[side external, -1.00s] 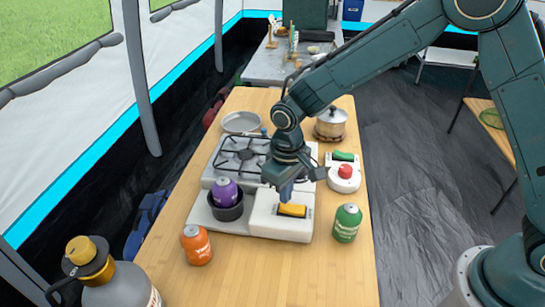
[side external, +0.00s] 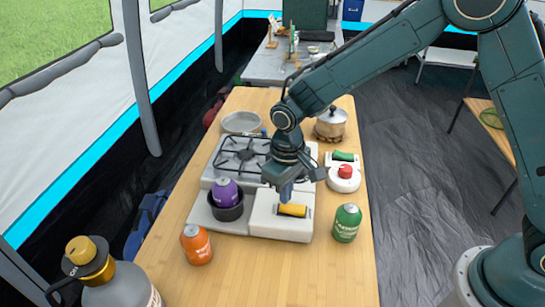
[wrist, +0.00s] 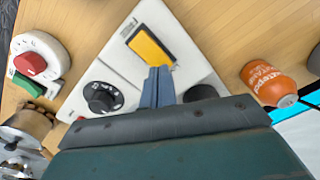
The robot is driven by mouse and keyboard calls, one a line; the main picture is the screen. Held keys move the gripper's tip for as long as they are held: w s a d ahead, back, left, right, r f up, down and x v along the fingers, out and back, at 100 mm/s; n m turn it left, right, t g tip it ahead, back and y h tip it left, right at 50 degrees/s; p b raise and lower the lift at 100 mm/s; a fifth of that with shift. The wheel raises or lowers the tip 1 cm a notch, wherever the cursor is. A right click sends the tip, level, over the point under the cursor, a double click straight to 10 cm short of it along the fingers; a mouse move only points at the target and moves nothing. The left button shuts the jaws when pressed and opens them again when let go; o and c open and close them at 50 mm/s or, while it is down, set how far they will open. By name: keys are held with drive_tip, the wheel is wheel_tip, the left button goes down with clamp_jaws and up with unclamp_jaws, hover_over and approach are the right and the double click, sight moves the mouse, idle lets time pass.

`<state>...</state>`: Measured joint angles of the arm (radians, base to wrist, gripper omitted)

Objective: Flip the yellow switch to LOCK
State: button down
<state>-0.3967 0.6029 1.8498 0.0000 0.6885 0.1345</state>
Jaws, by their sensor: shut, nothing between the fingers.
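The yellow switch (side external: 293,210) is a rocker set in the top of the white stove housing (side external: 265,228). It also shows in the wrist view (wrist: 149,47), in a dark frame on the white panel. Its lettering is too small to read, so I cannot tell which side is LOCK. My gripper (side external: 285,196) is shut and empty, pointing down just by the switch's left end. In the wrist view the closed fingertips (wrist: 158,72) are at the near edge of the switch; I cannot tell whether they touch it. A black knob (wrist: 103,97) is on the same panel.
A purple canister (side external: 224,191) sits in a black holder left of the switch. An orange canister (side external: 196,244) and a green canister (side external: 346,223) stand nearby.

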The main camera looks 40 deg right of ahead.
drive_tip(key=shift+f, duration=0.95)
idle(0.8)
drive_tip(key=shift+r, duration=3.55)
drive_tip(key=shift+r, duration=0.1)
